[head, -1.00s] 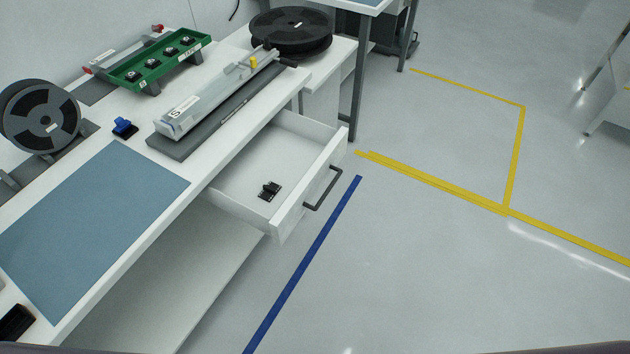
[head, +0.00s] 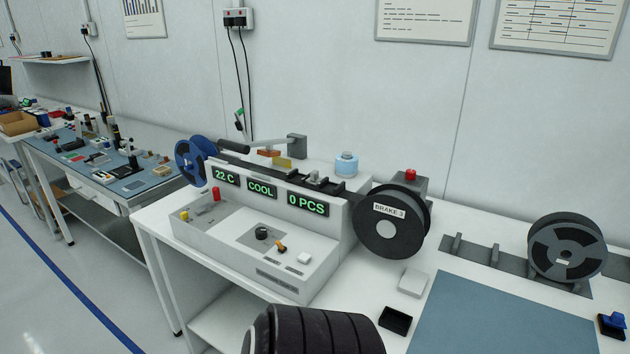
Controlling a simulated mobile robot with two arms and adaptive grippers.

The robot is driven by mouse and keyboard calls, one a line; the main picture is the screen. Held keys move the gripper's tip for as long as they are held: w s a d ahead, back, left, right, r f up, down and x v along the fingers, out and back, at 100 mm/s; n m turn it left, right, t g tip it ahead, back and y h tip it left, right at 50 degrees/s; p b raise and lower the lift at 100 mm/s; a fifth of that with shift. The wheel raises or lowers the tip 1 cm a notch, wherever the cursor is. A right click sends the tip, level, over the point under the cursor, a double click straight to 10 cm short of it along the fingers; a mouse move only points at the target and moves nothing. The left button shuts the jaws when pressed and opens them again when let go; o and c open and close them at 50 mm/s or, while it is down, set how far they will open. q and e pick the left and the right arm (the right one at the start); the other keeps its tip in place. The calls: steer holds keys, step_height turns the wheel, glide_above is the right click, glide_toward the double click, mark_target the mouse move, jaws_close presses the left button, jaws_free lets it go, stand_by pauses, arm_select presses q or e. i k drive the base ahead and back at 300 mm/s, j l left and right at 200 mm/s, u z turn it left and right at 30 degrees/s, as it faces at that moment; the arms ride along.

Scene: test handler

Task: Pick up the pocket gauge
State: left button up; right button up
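I cannot pick out the pocket gauge with certainty in the head view. A small blue piece on a black base (head: 612,324) sits at the right edge of the bench. A small open black box (head: 395,321) and a white block (head: 413,282) lie on the bench left of the blue mat. Neither of my grippers is in view. A dark ribbed part, probably of my own arm, rises at the bottom middle and hides some of the bench front.
A machine (head: 262,262) with green displays stands on the bench, with a black "BRAKE 3" reel (head: 391,222) at its right. A grey reel (head: 567,247) stands farther right. The blue mat (head: 500,320) is bare. Another cluttered bench (head: 150,190) stands at left.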

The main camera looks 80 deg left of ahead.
mark_target(314, 178)
steer(key=u, duration=2.7)
